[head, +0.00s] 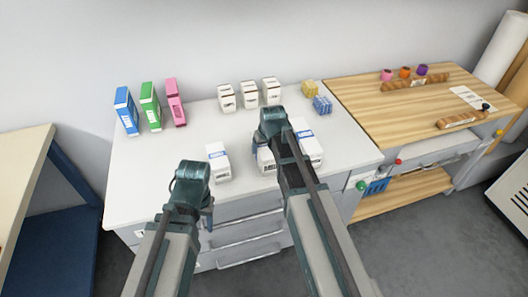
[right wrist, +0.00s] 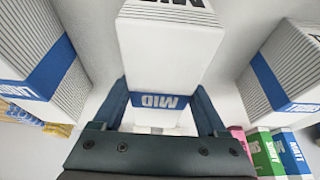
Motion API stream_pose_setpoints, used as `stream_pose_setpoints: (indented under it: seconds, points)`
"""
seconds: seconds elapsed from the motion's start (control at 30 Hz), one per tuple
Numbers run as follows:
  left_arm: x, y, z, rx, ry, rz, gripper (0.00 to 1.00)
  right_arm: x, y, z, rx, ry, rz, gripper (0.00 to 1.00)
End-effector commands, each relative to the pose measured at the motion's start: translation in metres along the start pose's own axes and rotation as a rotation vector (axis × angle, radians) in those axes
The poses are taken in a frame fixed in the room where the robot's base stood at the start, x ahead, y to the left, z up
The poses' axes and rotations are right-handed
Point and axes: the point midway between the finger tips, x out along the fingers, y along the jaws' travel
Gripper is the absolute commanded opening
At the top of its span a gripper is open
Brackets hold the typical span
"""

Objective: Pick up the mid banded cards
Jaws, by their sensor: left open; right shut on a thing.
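The mid banded cards (right wrist: 160,50) are a white block with a blue band marked MID. In the right wrist view they stand between the two fingers of my right gripper (right wrist: 162,100), which is shut on them. In the head view the mid cards (head: 266,161) are partly hidden behind my right gripper (head: 272,135); I cannot tell whether they touch the worktop. Similar blue-banded blocks stand at either side, one on the left (head: 218,162) and one on the right (head: 309,145). My left gripper (head: 195,190) is open and empty at the worktop's front edge.
The white worktop (head: 150,185) also bears blue (head: 126,110), green (head: 150,106) and pink (head: 175,102) boxes, several white boxes (head: 249,94), and yellow (head: 310,88) and blue (head: 322,105) bundles. A wooden bench (head: 365,105) adjoins on the right.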

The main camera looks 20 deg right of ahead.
Motion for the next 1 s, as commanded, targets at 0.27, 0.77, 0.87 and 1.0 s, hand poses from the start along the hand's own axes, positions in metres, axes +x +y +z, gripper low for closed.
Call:
stream_pose_setpoints:
  seconds: [0.27, 0.77, 0.87, 1.0]
  points:
    - [0.0, 0.0, 0.0, 0.0, 0.0, 0.0, 0.5, 0.0, 0.0, 0.0, 0.0, 0.001, 0.0, 0.0]
    - [-0.017, -0.002, 0.001, 0.0, 0.0, 0.0, 0.5, -0.016, -0.001, -0.007, 0.0, 0.001, 0.0, 0.0]
    - [-0.028, -0.003, 0.002, 0.0, 0.0, 0.0, 0.5, -0.025, -0.002, -0.011, 0.0, 0.001, 0.0, 0.0]
    - [-0.042, -0.004, 0.002, 0.0, 0.0, 0.0, 0.5, -0.04, -0.002, -0.014, 0.0, 0.0, 0.0, 0.0]
